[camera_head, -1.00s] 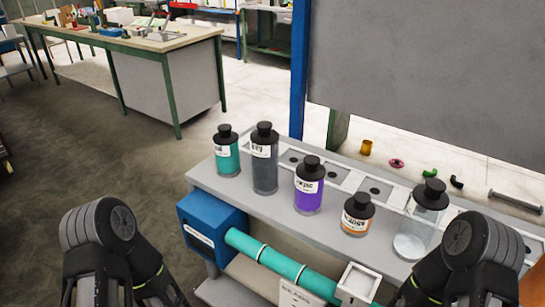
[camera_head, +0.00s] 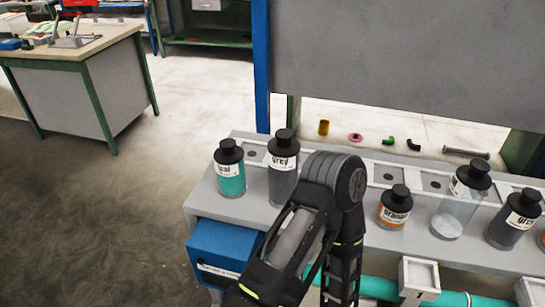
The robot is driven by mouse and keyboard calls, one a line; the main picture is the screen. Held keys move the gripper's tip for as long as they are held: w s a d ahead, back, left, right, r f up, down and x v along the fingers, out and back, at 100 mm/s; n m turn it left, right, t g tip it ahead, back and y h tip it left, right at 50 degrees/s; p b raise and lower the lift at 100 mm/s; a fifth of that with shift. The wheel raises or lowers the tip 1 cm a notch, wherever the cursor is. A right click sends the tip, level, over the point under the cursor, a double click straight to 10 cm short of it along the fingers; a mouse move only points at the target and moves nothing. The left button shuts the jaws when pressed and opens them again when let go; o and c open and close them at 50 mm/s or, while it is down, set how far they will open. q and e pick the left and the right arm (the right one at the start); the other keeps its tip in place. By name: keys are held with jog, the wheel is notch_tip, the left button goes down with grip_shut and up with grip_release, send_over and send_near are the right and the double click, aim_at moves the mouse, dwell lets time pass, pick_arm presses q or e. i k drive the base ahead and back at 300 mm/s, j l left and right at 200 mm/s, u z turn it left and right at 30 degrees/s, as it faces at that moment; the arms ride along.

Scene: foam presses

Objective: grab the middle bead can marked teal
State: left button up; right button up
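The can labelled teal (camera_head: 229,168) stands upright at the left end of the grey bench. It has a black cap, a white label and teal contents in its lower part. It is the only can marked teal in view. One of my arms rises in the middle of the picture, in front of the bench and right of the teal can. I cannot tell which arm it is. Neither gripper shows, and nothing is seen touching the teal can.
A grey can (camera_head: 283,165) stands close to the right of the teal one. An orange can (camera_head: 393,212), a nearly empty clear can (camera_head: 455,212) and another grey can (camera_head: 513,222) stand farther right. A blue box (camera_head: 217,245) juts from the bench front. Floor at left is clear.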

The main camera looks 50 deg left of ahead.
aim_at(229, 158)
jog(key=k+j+z, duration=0.3)
jog(key=k+j, duration=0.45)
jog(key=j, duration=0.35)
jog(key=k+j+z, duration=0.35)
jog(key=k+j, duration=0.5)
jog(key=j, duration=0.1)
